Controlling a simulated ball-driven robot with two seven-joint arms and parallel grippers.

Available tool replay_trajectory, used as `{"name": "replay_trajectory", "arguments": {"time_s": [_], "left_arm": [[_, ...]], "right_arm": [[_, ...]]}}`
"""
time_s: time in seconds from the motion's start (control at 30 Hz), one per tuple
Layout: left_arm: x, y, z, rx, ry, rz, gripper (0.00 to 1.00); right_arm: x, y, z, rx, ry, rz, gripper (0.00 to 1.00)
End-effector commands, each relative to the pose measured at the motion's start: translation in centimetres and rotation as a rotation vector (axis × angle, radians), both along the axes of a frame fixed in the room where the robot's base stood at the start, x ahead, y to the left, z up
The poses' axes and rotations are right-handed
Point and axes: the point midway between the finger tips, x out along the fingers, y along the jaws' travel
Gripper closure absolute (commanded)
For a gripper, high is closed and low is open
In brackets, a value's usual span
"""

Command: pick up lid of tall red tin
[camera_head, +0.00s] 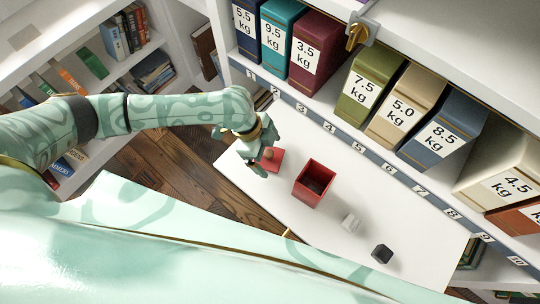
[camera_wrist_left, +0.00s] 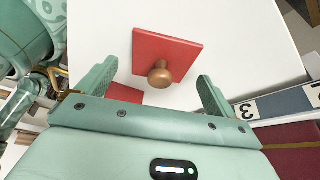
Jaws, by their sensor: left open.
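The tall red tin (camera_head: 314,184) stands open on the white tabletop, its dark inside showing. Its square red lid (camera_head: 278,161) lies apart from it, flat on the table to its left in the head view. In the left wrist view the lid (camera_wrist_left: 165,48) shows with its round brown knob (camera_wrist_left: 160,74) facing the camera. My left gripper (camera_head: 266,159) is over the lid and partly hides it. Its two fingers (camera_wrist_left: 158,82) are spread wide, with the knob between them and nothing held. I cannot tell the exact height above the knob. My right gripper is not in view.
A shelf of weight-labelled tins, including a green one (camera_head: 369,86), runs along the back. Bookshelves stand at the left.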

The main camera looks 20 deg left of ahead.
Motion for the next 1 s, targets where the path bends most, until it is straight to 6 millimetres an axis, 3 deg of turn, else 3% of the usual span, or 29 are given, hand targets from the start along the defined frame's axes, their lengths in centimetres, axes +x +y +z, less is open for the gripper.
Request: {"name": "replay_trajectory", "arguments": {"time_s": [0.07, 0.27, 0.4, 0.47, 0.77, 1.0], "left_arm": [[0.0, -0.3, -1.0, 0.001, 0.001, 0.0, 0.07], [0.0, -0.3, -0.8, 0.0, -0.002, 0.001, 0.07], [0.0, -0.3, -0.8, 0.0, -0.002, 0.001, 0.46], [0.0, -0.3, -0.8, 0.0, -0.002, 0.001, 0.6], [0.1, -0.3, -0.6, 0.0, -0.003, 0.001, 0.6], [0.2, -0.3, 2.4, -0.001, -0.007, 0.001, 0.6]], "right_arm": [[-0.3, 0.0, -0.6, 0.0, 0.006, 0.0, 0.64], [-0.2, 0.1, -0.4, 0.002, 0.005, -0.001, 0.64], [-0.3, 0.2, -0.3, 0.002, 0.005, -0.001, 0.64], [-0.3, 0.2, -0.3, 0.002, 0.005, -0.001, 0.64], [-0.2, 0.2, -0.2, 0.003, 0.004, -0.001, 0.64], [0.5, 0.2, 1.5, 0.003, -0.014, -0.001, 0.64]]}}
